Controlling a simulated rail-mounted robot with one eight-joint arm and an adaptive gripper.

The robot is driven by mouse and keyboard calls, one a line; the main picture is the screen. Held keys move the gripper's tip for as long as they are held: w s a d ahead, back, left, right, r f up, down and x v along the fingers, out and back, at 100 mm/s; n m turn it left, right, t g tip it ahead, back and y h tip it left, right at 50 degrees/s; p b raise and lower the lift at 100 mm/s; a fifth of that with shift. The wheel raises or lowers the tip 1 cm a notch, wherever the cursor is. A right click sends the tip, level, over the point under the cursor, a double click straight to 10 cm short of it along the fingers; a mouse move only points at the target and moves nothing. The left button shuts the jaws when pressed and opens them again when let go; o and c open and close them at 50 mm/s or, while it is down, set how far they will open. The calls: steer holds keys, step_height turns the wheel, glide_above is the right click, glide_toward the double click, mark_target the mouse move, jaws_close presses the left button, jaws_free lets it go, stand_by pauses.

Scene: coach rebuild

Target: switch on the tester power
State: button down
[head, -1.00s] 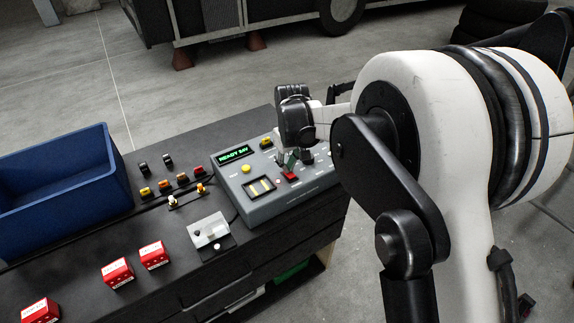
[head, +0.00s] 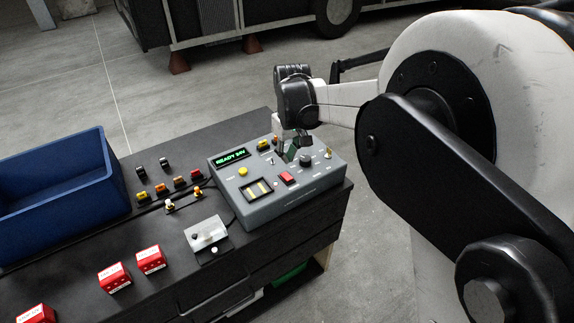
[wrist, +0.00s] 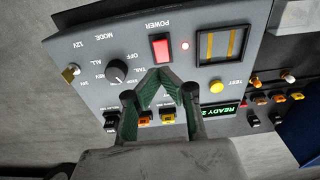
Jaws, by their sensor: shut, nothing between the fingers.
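The tester (head: 270,205) is a grey box on the dark bench, with a lit green display (head: 234,156) that begins "READY". Its red POWER rocker (head: 287,177) is uncovered; in the wrist view the rocker (wrist: 160,48) has a glowing red lamp (wrist: 185,46) beside it. My gripper (head: 290,154) is shut and empty over the back part of the panel. In the wrist view my fingertips (wrist: 162,78) meet a little short of the rocker, apart from it in the picture; their height above the panel is unclear.
Beside the rocker are a black mode knob (wrist: 117,71), a toggle (wrist: 71,72) and a yellow TEST button (wrist: 217,86). A blue bin (head: 60,200), several red boxes (head: 150,259) and a small grey plate (head: 205,235) lie to the left on the bench.

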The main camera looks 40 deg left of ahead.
step_height(320, 180, up, 6)
steer(key=shift+d+r, duration=0.25)
stand_by(0.5)
